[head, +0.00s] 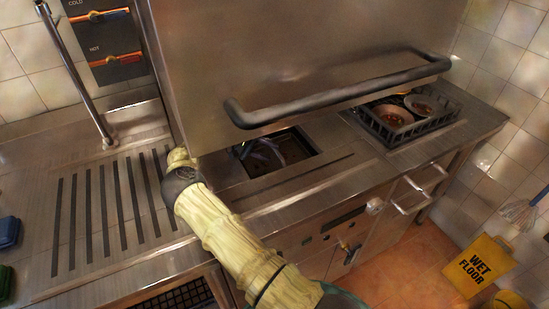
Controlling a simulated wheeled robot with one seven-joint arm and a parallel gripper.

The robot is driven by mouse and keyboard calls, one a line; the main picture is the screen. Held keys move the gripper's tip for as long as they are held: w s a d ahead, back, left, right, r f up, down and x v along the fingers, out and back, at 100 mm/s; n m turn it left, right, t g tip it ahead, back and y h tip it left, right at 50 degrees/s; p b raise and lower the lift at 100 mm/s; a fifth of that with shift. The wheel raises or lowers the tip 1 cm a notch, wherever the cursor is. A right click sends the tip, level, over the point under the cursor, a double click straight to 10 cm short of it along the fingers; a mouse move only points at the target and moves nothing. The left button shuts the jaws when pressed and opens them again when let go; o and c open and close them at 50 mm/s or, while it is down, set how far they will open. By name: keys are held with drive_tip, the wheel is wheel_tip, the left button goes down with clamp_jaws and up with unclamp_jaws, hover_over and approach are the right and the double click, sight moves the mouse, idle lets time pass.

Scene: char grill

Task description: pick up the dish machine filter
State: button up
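A dark square well (272,152) is set in the steel top of the dish machine, below the raised steel hood (300,55). Thin curved grey-blue pieces (265,150) show inside it. I cannot tell whether they are the filter or other parts of the machine, and the hood hides the back of the well. My cream-coloured arm reaches up from the bottom of the picture to the left edge of the hood. My gripper is not visible past the end of the arm, so its fingers and anything in them are hidden.
The hood's dark bar handle (340,92) juts out above the well. A dark rack (412,130) with round pans stands on the right counter. The slotted drainboard (110,210) at left is clear. A yellow wet-floor sign (480,266) stands at lower right.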

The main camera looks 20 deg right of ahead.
sight(278, 155)
drive_tip(key=p+x, duration=0.1)
drive_tip(key=x, duration=0.1)
drive_tip(key=p+x, duration=0.1)
drive_tip(key=x, duration=0.2)
drive_tip(key=shift+s+d+r, duration=0.1)
drive_tip(key=shift+s+r, duration=0.05)
drive_tip(key=shift+s, duration=0.2)
idle(0.4)
clamp_jaws()
